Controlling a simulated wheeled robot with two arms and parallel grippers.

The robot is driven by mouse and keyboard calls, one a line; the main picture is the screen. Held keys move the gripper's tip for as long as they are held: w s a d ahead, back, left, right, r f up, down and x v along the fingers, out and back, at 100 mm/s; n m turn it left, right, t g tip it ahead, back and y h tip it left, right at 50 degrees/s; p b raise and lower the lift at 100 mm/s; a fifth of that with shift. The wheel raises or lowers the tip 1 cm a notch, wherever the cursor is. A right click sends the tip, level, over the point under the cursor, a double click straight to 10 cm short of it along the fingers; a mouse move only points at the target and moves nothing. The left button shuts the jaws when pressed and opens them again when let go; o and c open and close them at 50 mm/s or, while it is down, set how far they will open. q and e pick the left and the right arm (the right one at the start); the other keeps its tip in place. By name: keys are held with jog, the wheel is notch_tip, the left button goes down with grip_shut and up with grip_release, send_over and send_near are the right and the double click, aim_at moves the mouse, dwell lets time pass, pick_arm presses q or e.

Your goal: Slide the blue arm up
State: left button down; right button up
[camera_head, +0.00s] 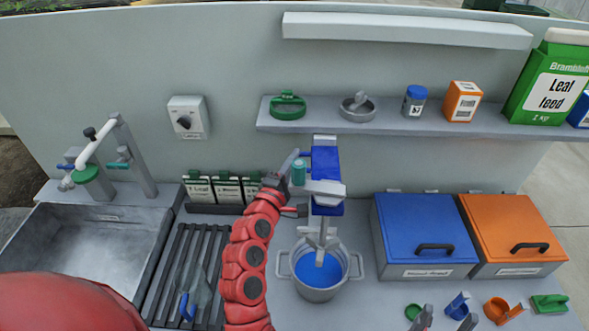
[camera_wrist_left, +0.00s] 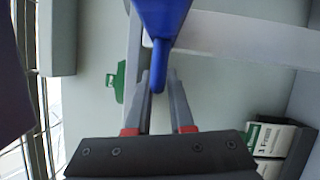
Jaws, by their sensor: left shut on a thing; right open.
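The blue arm (camera_head: 326,162) is the blue head of a stirring stand, with a grey paddle (camera_head: 322,236) hanging below it. The paddle reaches down into a grey pot (camera_head: 313,292) of blue liquid. My left gripper (camera_head: 296,158) is at the left side of the blue arm. In the left wrist view its two grey fingers are closed around a blue peg (camera_wrist_left: 158,66) below a wider blue part. My right gripper (camera_head: 446,320) is open at the bottom edge; only its fingertips show, near the scoops.
A blue-lidded bin (camera_head: 415,222) and an orange-lidded bin (camera_head: 513,225) stand right of the pot. Small scoops (camera_head: 500,309) lie in front. A shelf (camera_head: 400,118) with jars and boxes runs above the stand. A sink (camera_head: 85,240) and dark rack (camera_head: 188,262) are at left.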

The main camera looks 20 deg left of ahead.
pick_arm(q)
jog(key=shift+a+r, duration=0.15)
jog(key=shift+r, duration=1)
jog(key=c, duration=0.8)
grip_release()
jog(key=shift+c, duration=0.2)
jog(key=shift+f, duration=0.3)
